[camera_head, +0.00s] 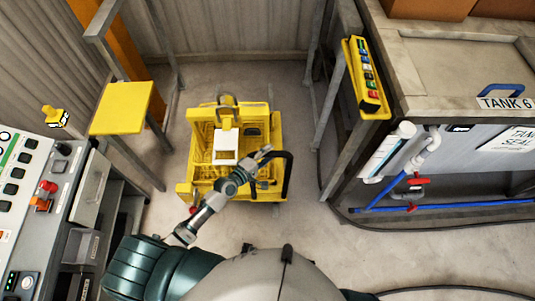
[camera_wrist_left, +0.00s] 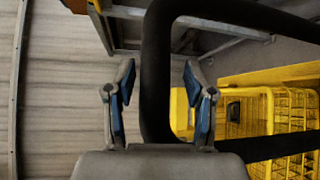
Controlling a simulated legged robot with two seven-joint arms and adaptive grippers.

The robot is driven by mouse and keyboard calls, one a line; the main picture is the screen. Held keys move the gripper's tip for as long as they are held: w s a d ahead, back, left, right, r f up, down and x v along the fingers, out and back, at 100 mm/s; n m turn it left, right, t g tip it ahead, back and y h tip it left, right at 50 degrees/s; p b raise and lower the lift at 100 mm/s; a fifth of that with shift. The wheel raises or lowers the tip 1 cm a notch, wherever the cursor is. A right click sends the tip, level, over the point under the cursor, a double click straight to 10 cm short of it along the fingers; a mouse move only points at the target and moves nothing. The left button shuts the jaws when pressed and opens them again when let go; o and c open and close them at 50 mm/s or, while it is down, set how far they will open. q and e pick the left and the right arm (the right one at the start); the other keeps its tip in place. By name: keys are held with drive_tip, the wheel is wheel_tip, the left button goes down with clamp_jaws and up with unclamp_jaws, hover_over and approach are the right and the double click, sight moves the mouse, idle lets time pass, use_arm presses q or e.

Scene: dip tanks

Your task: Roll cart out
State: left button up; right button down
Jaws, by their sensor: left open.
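The yellow cart (camera_head: 205,160) stands on the floor in the middle of the head view, with a white box-like part on top. Its black handle (camera_head: 288,175) is a bent bar on the cart's right side. My left gripper (camera_head: 265,152) is open beside the upper part of the handle. In the left wrist view the open left fingers (camera_wrist_left: 161,90) stand on either side of the black bar (camera_wrist_left: 157,70) as seen from the wrist; I cannot tell how deep the bar lies between them. Part of the cart's yellow frame (camera_wrist_left: 268,115) shows at right. My right gripper is not in view.
A control panel (camera_head: 28,172) and a yellow platform (camera_head: 120,108) stand at left. At right are the Tank 6 structure (camera_head: 455,75), a yellow button box (camera_head: 363,75) and blue pipes (camera_head: 440,204). A corrugated wall (camera_head: 230,28) closes the back. Floor (camera_head: 300,235) in front is clear.

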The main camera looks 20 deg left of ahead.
use_arm(q)
drive_tip(key=v, duration=1.2)
drive_tip(key=shift+f, duration=0.2)
drive_tip(key=s+a+f+m+g+y, duration=0.2)
drive_tip(key=s+f+m, duration=0.1)
drive_tip(key=f, duration=0.7)
drive_tip(key=s+a+f+m+g+y, duration=0.2)
drive_tip(key=s+f, duration=0.1)
drive_tip(key=f, duration=0.7)
drive_tip(key=s+a+f+m+g+y, duration=0.2)
drive_tip(key=s+f+m, duration=0.1)
drive_tip(key=f, duration=0.6)
drive_tip(key=s+d+f+m+g+y, duration=0.1)
drive_tip(key=s+f+m+g, duration=0.2)
drive_tip(key=s+f, duration=0.5)
drive_tip(key=s+d+f+m+g+y, duration=0.1)
drive_tip(key=s+f+m+g, duration=0.3)
drive_tip(key=s+f, duration=0.4)
drive_tip(key=s+m, duration=0.1)
drive_tip(key=s, duration=0.5)
drive_tip(key=shift+s, duration=0.2)
drive_tip(key=shift+d+f, duration=0.1)
drive_tip(key=shift+f, duration=0.05)
